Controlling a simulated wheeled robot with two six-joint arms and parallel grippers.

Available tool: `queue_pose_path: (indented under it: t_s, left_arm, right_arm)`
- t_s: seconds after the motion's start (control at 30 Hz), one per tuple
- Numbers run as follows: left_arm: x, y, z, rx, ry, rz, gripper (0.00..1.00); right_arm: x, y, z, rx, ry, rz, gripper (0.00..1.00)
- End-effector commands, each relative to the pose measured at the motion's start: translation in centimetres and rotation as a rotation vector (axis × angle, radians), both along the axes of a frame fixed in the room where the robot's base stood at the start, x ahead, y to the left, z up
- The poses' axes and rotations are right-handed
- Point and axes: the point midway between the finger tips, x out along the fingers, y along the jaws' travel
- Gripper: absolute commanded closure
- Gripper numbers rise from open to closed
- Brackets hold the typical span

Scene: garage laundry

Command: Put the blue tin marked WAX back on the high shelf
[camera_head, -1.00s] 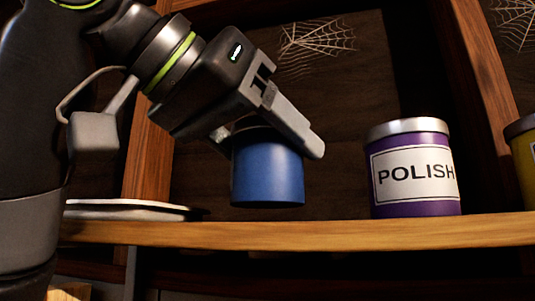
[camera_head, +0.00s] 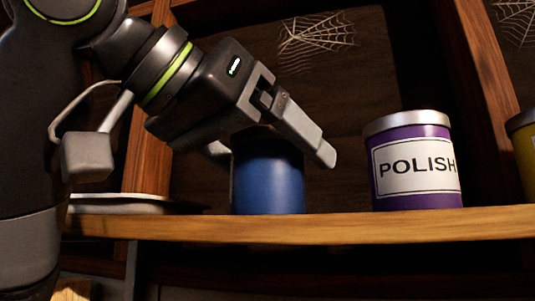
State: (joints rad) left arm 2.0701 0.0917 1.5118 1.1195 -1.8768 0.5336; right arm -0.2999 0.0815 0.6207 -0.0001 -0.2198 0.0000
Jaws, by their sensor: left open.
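The blue tin (camera_head: 268,180) stands upright on the wooden shelf (camera_head: 330,227), left of the purple tin. No label shows on the side facing me, and its top is hidden behind my gripper. My left gripper (camera_head: 270,160) is open around the upper part of the tin, one finger in front to the right and the other partly hidden at its left. I cannot tell whether a finger touches it. My right gripper is not in view.
A purple tin marked POLISH (camera_head: 418,165) stands to the right on the same shelf. A yellow tin (camera_head: 524,155) shows at the right edge, beyond an upright board. A flat pale object (camera_head: 120,204) lies at the left. A cobweb (camera_head: 318,42) hangs on the back panel.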

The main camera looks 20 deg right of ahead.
Motion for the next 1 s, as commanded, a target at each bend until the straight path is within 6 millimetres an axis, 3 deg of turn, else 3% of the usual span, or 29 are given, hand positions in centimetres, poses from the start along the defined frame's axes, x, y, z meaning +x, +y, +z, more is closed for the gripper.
queue_pose_path:
  t_s: [0.17,0.7,1.0]
  left_arm:
    - [-0.1,0.2,0.5,-0.001,-0.001,0.002,0.14]
    - [-4.0,8.8,4.1,-0.002,-0.002,0.002,0.14]
    - [-4.6,10.2,4.9,0.001,0.0,0.0,0.14]
  right_arm:
    - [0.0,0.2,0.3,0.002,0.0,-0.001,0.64]
    - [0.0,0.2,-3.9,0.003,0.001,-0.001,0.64]
    - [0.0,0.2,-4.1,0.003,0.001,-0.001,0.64]
